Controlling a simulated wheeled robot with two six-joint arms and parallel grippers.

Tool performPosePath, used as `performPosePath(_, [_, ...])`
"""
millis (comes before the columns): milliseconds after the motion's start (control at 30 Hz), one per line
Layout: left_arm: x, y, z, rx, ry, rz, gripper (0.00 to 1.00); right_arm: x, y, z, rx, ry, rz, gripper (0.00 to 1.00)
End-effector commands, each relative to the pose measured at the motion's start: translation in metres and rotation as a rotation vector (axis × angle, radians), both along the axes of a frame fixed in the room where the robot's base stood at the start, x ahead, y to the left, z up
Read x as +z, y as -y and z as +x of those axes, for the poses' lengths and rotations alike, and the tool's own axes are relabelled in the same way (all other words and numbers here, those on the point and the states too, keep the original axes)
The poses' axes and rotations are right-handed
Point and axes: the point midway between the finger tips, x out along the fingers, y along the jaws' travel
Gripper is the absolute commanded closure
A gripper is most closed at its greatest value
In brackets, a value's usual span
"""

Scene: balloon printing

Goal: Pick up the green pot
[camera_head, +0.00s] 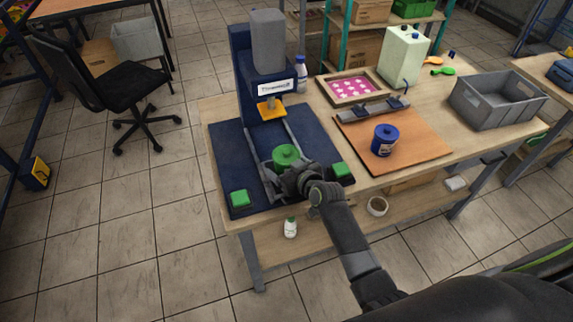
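The green pot (286,155) is a round green thing with a small knob on top, on the dark blue base of the press between two rails. My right arm comes in from the lower right. Its gripper (279,172) is at the near side of the pot and covers the pot's lower front. The fingers are dark against the dark base, so I cannot tell whether they are open or shut on the pot. My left gripper is not in view.
The press (269,45) rises behind the pot. Green blocks (240,198) sit at the base's near corners. To the right are a blue pot (385,139) on an orange-brown board (421,154), a pink-patterned frame (328,89) and a grey crate (470,111).

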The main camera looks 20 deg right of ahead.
Motion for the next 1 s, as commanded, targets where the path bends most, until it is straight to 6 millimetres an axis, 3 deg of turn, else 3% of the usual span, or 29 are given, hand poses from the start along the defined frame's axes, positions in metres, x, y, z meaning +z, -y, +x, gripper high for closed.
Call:
performPosePath(67, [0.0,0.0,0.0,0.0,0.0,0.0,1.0,0.0,0.0,0.0,0.0,0.0,0.0,0.29])
performPosePath(367, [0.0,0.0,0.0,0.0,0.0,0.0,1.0,0.001,0.0,0.0,0.0,0.002,0.001,0.68])
performPosePath(667, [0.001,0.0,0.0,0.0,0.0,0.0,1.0,0.009,0.0,0.001,0.0,0.005,0.0,0.7])
performPosePath(1000, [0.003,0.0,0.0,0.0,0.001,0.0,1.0,0.069,0.0,0.001,0.001,0.007,0.0,0.7])
